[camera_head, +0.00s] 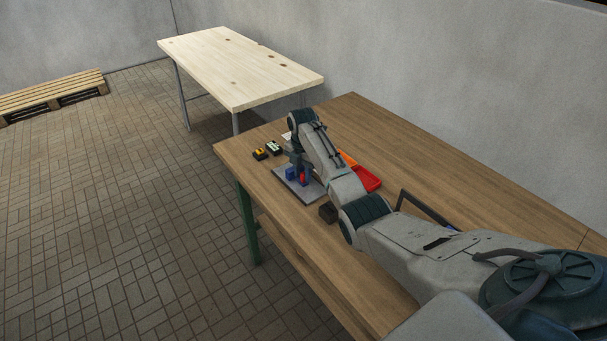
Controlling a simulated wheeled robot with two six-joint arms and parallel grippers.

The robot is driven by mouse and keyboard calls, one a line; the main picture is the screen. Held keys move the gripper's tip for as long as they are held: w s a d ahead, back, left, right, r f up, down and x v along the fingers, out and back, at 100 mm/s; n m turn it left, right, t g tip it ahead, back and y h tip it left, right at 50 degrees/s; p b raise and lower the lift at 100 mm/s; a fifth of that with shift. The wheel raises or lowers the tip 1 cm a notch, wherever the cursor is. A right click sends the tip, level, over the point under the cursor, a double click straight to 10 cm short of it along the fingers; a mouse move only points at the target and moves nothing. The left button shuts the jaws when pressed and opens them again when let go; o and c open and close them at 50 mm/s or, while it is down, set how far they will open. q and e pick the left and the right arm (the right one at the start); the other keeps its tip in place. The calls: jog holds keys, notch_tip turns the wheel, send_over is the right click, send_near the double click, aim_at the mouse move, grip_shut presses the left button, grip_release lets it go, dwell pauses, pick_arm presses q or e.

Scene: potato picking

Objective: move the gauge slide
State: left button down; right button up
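A small fixture with blue parts (291,173) and a red part (302,178) stands on a grey plate (301,193) near the left edge of the brown table. It is too small to tell which part is the gauge slide. My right arm reaches in from the lower right. My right gripper (297,165) points down over the plate, close to the blue and red parts. Its fingers are small and dark, and I cannot tell whether they are open, shut or touching anything. My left gripper is not in view.
Two small dark blocks, one with yellow (260,154) and one with pale marks (273,147), lie beyond the plate. A red-orange bin (367,180) is partly behind my arm. A dark block (328,212) lies nearer. The table's far right is clear.

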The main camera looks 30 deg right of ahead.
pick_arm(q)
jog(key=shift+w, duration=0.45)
pick_arm(e)
jog(key=shift+f, duration=0.2)
